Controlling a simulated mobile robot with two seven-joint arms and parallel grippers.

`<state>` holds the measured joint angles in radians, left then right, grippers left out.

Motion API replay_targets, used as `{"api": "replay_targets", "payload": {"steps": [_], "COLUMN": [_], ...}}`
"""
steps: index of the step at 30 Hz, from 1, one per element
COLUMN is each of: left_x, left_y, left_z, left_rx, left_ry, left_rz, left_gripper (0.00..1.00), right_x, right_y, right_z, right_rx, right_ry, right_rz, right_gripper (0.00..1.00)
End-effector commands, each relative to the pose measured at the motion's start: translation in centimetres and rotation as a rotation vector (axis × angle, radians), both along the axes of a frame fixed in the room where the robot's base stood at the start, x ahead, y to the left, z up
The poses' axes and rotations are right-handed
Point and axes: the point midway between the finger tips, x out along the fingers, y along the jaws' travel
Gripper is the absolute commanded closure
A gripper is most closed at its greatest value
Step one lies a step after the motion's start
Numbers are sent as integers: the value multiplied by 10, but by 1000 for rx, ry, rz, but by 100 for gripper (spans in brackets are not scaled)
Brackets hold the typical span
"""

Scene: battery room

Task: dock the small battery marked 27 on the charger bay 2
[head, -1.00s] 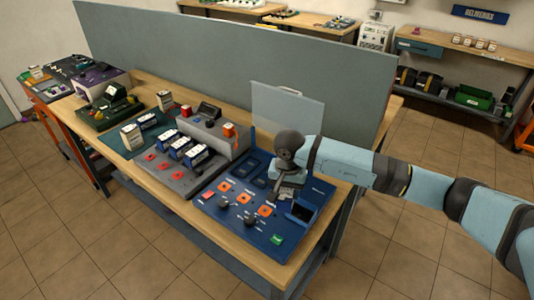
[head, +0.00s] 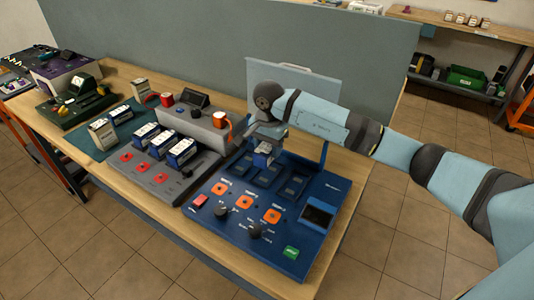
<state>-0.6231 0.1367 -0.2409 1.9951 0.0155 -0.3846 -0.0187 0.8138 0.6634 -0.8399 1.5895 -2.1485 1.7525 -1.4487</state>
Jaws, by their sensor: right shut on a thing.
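My right gripper (head: 263,142) points down over the back left of the blue panel (head: 213,240). It is shut on a small bluish block (head: 262,159), apparently a small battery. Its marking cannot be read, and I cannot tell whether it touches the panel. The panel has dark recessed bays (head: 292,188) towards the back and orange squares (head: 246,202) in front of them; the bay numbers are too small to read. A grey unit (head: 160,185) to the left holds blue-and-white batteries (head: 182,153) in a row. My left gripper is out of view.
White-topped boxes (head: 102,134) stand on a teal mat further left. A grey partition (head: 200,50) closes off the table's back.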

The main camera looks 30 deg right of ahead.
Motion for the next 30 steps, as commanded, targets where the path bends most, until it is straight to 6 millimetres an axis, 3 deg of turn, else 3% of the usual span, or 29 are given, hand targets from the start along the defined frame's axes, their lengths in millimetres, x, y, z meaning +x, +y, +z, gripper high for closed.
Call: {"api": "replay_targets", "payload": {"steps": [8, 21, 30], "left_x": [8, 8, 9], "left_y": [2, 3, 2], "left_z": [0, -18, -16], "left_rx": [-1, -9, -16], "left_ry": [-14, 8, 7], "left_rz": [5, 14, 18], "left_gripper": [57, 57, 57], "right_x": [0, 0, 0], "right_y": [0, 0, 0], "right_z": [-12, -52, -57], "right_rx": [1, 1, 1], "right_ry": [-1, -2, -3], "right_rz": [0, 1, 1], "right_gripper": [98, 98, 98]}}
